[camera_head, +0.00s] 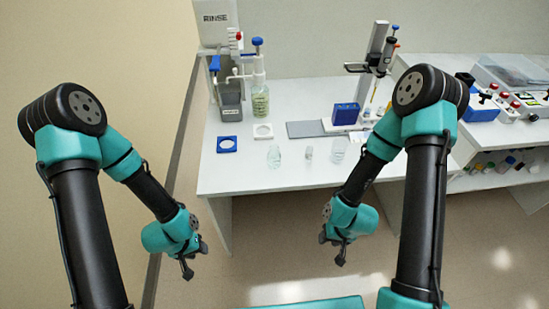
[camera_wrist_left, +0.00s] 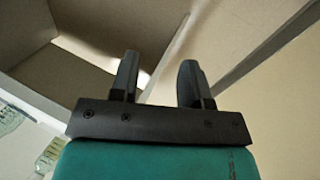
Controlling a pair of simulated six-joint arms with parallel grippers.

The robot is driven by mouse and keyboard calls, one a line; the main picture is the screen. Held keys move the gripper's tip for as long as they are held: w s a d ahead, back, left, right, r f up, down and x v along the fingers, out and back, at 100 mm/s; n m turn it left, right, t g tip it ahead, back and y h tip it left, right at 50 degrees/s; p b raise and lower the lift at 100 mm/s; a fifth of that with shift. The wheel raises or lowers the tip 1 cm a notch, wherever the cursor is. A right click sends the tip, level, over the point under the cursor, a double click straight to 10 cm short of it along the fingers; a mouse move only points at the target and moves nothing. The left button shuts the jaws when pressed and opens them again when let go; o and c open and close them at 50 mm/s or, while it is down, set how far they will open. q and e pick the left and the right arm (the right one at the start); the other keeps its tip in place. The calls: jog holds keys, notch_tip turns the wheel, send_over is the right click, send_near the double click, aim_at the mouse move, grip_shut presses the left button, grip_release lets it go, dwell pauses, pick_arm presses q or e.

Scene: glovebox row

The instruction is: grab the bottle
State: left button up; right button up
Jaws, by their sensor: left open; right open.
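Several clear vessels stand on the white table. A clear bottle (camera_head: 274,156) is upright near the front edge. A small clear vial (camera_head: 308,154) and a clear beaker-like vessel (camera_head: 339,150) stand to its right. A taller bottle with a blue-topped pump (camera_head: 260,98) stands at the back left. I cannot tell which one the task names. My left gripper (camera_head: 187,272) is low, left of the table's front edge; its fingers (camera_wrist_left: 157,80) are apart and empty in the left wrist view. My right gripper (camera_head: 341,258) hangs in front of the table, apart from everything.
A blue square holder (camera_head: 227,144) and a white one (camera_head: 263,131) lie on the table (camera_head: 235,181). A rinse station (camera_head: 229,90) is at the back left. A stand with a blue block (camera_head: 345,113) and grey plate (camera_head: 304,129) is behind the vessels. Equipment with red knobs is at right.

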pick_arm(q)
jog(key=o, duration=0.5)
jog(key=shift+w, duration=0.1)
